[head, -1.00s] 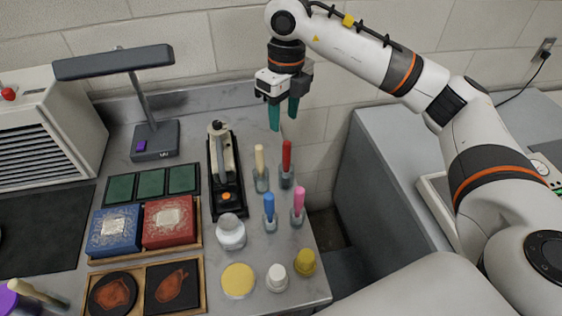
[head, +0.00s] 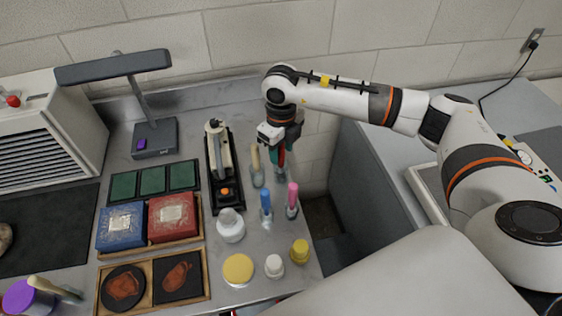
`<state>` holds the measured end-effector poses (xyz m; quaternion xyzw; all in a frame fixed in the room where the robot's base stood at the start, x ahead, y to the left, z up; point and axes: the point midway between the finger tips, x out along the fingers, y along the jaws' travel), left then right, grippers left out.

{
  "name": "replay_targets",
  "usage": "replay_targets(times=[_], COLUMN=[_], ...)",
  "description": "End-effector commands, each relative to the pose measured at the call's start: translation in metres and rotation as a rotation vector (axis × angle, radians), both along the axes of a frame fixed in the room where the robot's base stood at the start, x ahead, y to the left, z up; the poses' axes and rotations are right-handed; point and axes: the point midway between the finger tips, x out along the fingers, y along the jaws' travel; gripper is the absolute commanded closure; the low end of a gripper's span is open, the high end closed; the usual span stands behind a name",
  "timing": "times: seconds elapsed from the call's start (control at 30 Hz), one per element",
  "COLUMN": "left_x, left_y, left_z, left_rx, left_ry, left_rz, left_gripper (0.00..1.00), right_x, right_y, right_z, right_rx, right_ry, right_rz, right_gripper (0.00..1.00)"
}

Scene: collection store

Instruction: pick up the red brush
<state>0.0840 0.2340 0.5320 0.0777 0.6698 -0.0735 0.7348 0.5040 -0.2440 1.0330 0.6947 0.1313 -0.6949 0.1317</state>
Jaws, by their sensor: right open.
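The red brush (head: 281,157) stands upright in a small clear holder near the right edge of the table. Only a thin part of its red handle shows, between the fingers of my right gripper. My right gripper (head: 278,158) points down over the brush with its teal fingers open around or just in front of the handle; I cannot tell if they touch it. My left gripper is not in view.
A cream brush (head: 256,160) stands close to the left. A blue brush (head: 266,202) and a pink brush (head: 292,196) stand in front. A microscope-like device (head: 221,165) is further left. A gap lies beyond the table's right edge.

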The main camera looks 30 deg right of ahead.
Motion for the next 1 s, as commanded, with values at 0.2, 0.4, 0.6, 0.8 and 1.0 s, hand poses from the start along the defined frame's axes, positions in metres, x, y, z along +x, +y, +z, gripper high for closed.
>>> replay_targets(times=[0.2, 0.4, 0.6, 0.8, 1.0], left_x=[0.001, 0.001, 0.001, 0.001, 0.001], left_y=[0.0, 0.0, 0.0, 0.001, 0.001], left_z=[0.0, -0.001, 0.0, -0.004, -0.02], left_rx=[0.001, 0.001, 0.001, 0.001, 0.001], left_ry=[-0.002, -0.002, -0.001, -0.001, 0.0], left_rz=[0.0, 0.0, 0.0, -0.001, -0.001], left_gripper=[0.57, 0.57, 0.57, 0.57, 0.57], right_x=[0.0, 0.0, 0.0, 0.001, 0.002], right_y=[0.0, 0.0, 0.001, 0.001, 0.001], right_z=[-0.001, 0.0, 0.0, 0.006, 0.041], right_rx=[0.001, 0.001, 0.001, 0.002, 0.003], right_ry=[-0.001, -0.001, -0.001, -0.003, -0.007], right_rz=[0.0, 0.0, 0.0, 0.0, 0.0], right_gripper=[0.6, 0.93, 1.0, 1.0, 1.0])
